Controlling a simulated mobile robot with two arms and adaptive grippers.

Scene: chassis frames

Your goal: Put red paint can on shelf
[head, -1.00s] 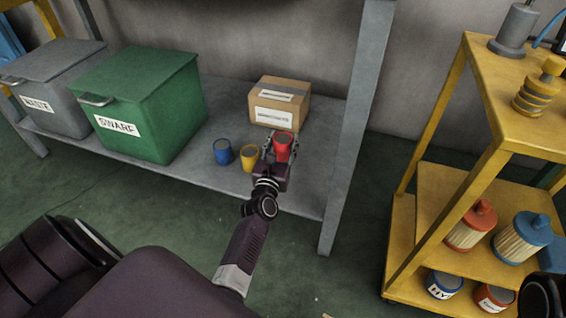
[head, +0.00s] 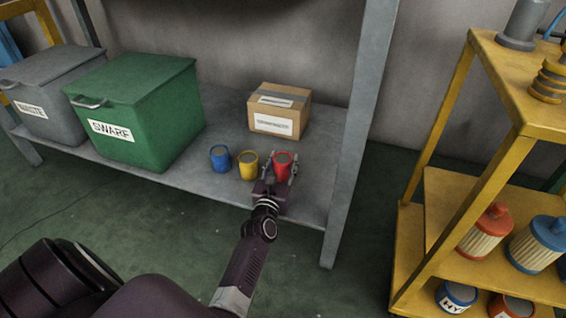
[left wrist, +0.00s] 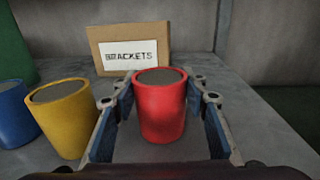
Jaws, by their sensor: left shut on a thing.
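The red paint can (head: 281,171) is upright at the lower shelf (head: 225,190), level in a row with the yellow can and appearing to rest on the shelf surface. My left gripper (head: 281,159) has its fingers on either side of the red can and is shut on it. In the left wrist view the red can (left wrist: 160,112) sits between the two fingers of the gripper (left wrist: 158,101); its base is partly in shade. The yellow can (head: 248,169) and the blue can (head: 220,161) stand to its left. My right gripper is out of view.
A cardboard box (head: 279,112) labelled for brackets stands behind the cans. A green SWARF bin (head: 150,110) and a grey WASTE bin (head: 40,95) stand left. A grey shelf post (head: 350,170) rises close on the right. A yellow cart (head: 430,290) with filters stands further right.

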